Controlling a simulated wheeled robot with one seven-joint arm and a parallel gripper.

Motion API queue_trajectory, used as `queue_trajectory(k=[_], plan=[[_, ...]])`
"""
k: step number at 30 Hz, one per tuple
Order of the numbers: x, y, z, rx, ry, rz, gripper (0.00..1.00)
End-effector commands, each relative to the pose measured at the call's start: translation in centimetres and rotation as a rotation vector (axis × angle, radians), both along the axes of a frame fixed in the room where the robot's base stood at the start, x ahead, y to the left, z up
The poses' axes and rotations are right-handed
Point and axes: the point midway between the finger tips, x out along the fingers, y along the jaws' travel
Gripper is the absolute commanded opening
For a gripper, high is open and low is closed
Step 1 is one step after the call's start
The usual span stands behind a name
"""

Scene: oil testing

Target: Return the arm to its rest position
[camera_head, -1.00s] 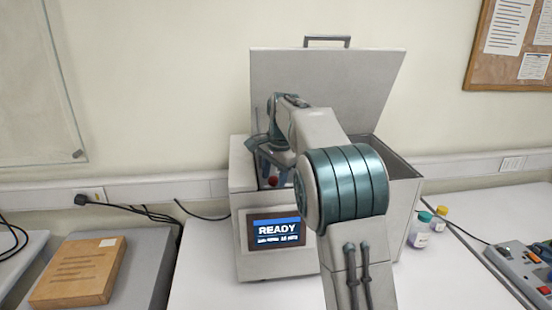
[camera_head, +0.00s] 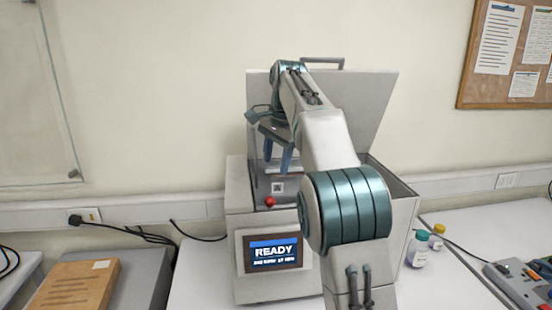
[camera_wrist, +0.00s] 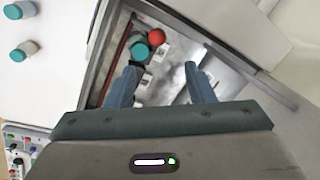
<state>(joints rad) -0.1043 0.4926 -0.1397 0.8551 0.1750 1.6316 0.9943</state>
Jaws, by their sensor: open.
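My arm reaches forward across the front of the oil tester (camera_head: 240,225), a grey box whose lid (camera_head: 370,100) stands open. My gripper (camera_head: 278,168) hangs above the open chamber, pointing down, with its fingers apart and nothing between them. In the wrist view my open gripper (camera_wrist: 165,75) looks down into the chamber (camera_wrist: 170,92). A red knob (camera_head: 270,202) and a small white label with a dark code show inside; the red knob also appears in the wrist view (camera_wrist: 156,37), beside a teal round cap (camera_wrist: 140,52). Part of the chamber is hidden by my arm.
The tester's screen (camera_head: 272,253) reads READY. Two small bottles, one with a teal cap (camera_head: 420,248) and one with a yellow cap (camera_head: 437,238), stand to its right. A control box (camera_head: 520,285) sits far right. A brown box (camera_head: 78,287) lies at left.

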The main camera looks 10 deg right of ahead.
Motion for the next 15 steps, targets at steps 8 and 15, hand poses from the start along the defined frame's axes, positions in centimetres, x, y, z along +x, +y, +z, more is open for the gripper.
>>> queue_trajectory(k=[8, 15], plan=[[-1.5, -0.6, 0.1, -0.005, -0.014, 0.037, 0.49], [-6.4, -1.9, -0.6, -0.035, -0.059, 0.176, 0.49]])
